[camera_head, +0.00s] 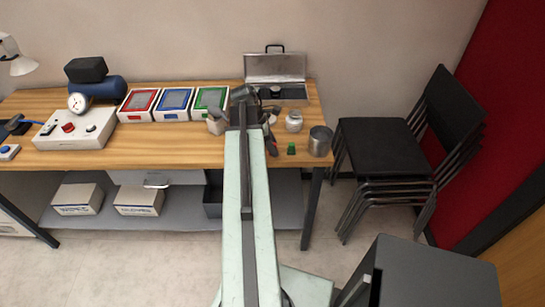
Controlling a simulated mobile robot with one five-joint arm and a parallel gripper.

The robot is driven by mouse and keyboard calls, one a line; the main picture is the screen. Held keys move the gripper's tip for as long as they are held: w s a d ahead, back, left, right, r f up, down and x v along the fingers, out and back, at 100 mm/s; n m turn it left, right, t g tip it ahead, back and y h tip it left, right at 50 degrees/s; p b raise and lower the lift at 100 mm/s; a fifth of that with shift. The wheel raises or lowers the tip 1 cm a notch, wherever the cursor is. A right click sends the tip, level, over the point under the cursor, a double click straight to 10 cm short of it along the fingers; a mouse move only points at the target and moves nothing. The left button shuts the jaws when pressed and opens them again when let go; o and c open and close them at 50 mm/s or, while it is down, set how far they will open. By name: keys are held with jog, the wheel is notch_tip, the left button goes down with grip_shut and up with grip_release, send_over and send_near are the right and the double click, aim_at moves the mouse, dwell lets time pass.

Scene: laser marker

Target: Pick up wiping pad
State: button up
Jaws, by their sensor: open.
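My arm reaches from the bottom of the head view over the wooden table (175,148). My gripper (243,97) is at its far end, above the table's right part. The gripper is open; its fingers are small and partly hidden by the arm. I cannot clearly make out a wiping pad. A small green block (291,149) lies near the table's front edge, to the right of my arm, but I cannot tell what it is. The arm covers part of the table below the gripper.
An open metal case (275,67) stands at the back right. A metal cup (320,141) and white jar (294,121) stand right of my arm. Red, blue and green framed trays (172,101) and a white control box (77,129) are left. Stacked black chairs (382,147) stand beside the table.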

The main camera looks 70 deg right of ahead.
grip_shut()
jog(key=shift+r, duration=0.1)
